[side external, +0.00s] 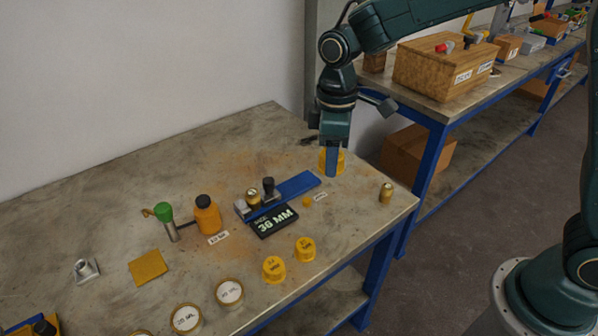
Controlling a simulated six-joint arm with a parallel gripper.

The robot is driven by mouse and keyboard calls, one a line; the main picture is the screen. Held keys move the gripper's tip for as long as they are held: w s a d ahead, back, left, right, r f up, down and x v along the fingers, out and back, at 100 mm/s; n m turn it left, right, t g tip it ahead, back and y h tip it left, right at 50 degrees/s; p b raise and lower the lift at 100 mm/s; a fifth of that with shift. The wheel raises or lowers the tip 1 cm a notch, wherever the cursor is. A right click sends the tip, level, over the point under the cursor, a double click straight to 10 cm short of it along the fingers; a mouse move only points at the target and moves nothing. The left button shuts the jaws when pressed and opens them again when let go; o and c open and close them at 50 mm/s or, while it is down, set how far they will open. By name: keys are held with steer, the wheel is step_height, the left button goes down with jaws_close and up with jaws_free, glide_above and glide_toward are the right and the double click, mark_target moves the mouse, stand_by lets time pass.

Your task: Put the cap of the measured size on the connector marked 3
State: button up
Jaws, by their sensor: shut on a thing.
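My gripper (331,173) points down near the far right of the bench. It is shut on a yellow cap (340,158), partly hidden by the fingers. Whether the cap touches the bench is unclear. Two other yellow caps (274,269) (305,249) with dark markings stand near the front edge. A black display (275,222) reads 36 MM beside a blue gauge bar (298,185). A brass connector (253,197) sits at the gauge's left end. Another brass fitting (386,192) stands alone at the right. I cannot read a 3 on either.
An orange bottle (207,216) and a green-topped tool (164,220) stand left of the gauge. Two round labelled containers (186,318) (229,292) stand at the front. A yellow cloth (148,267) and a metal fitting (86,270) lie at left. The back left bench is clear.

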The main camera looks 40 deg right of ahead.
steer(key=w+a+f, duration=0.3)
steer(key=w+a, duration=0.2)
steer(key=w, duration=0.4)
glide_toward(252, 192)
steer(key=shift+s+d+f, duration=0.25)
steer(key=shift+s+d, duration=0.1)
steer(key=shift+s, duration=0.25)
steer(key=shift+w+a+f, duration=0.35)
steer(key=shift+w+f, duration=0.1)
steer(key=shift+w, duration=0.05)
steer(key=shift+f, duration=0.25)
steer(key=shift+f, duration=2.1)
steer(key=shift+f, duration=1)
stand_by(0.3)
